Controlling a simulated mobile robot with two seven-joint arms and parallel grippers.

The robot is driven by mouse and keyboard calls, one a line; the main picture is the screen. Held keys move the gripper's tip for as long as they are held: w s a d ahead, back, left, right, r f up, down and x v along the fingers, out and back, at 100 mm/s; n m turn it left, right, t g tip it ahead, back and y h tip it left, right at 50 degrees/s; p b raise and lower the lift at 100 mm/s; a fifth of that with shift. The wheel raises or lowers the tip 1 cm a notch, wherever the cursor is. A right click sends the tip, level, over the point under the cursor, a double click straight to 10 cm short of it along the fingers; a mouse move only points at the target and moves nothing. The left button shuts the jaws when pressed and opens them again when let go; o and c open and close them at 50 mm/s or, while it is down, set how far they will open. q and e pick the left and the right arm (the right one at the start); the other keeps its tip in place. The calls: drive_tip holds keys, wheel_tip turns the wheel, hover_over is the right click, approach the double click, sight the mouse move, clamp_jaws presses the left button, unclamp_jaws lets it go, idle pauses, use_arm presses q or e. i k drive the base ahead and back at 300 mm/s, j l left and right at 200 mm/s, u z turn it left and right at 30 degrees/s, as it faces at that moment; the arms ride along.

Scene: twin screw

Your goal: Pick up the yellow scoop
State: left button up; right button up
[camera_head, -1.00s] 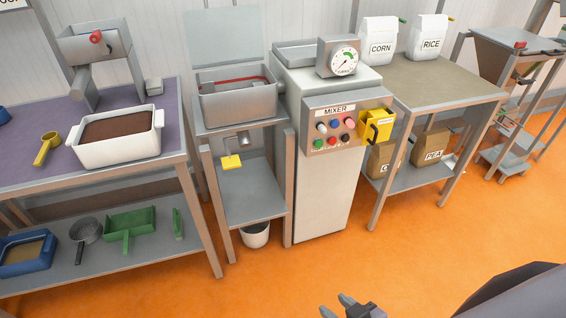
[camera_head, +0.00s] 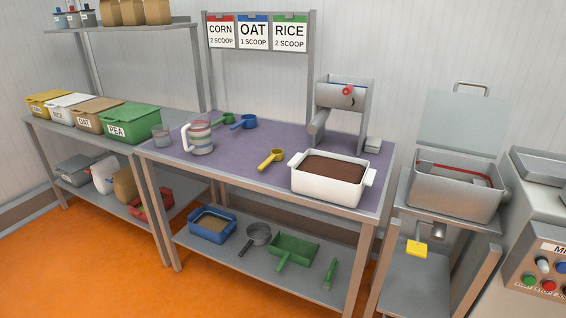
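The yellow scoop (camera_head: 270,159) lies on the purple top of the middle table (camera_head: 237,174), just left of a white tub (camera_head: 328,178) filled with brown material. Its round cup is at the upper right and its handle points to the lower left. Nothing covers it. Neither of my grippers shows in the current view.
A blue scoop (camera_head: 243,122), a green scoop (camera_head: 222,119) and a clear jug (camera_head: 199,137) stand farther back on the table. A metal hand-cranked machine (camera_head: 340,105) stands behind the tub. Orange floor (camera_head: 95,262) is open at the front left.

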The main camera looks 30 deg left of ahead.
sight(270, 162)
drive_tip(key=i+j+z, duration=0.1)
drive_tip(key=j, duration=0.4)
drive_tip(key=i+j+z, duration=0.1)
drive_tip(key=j, duration=0.4)
drive_tip(key=i+j+z, duration=0.1)
drive_tip(key=j, duration=0.45)
